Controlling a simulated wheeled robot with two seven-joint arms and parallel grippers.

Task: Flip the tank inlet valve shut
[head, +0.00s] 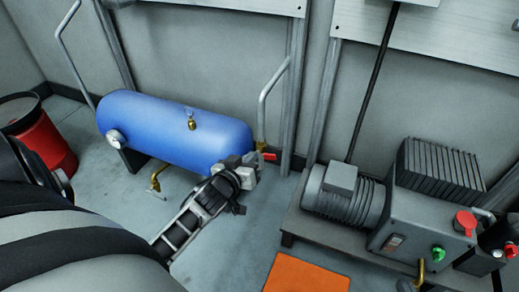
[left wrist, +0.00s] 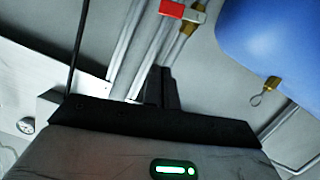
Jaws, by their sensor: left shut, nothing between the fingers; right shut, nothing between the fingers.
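The blue tank (head: 175,130) lies on its side near the back wall. At its right end a brass valve (head: 261,146) with a red-ended lever (head: 270,157) sits at the foot of a grey pipe. The lever sticks out to the right in the head view. My left gripper (head: 252,168) is shut and empty, just in front of and below the valve. In the left wrist view its closed fingers (left wrist: 160,75) point toward the pipes, with the red lever (left wrist: 182,12) above them and apart. Contact cannot be told from the head view.
A grey motor unit (head: 345,195) on a low base stands right. An orange mat (head: 305,275) lies on the floor. A red bin (head: 48,145) stands left.

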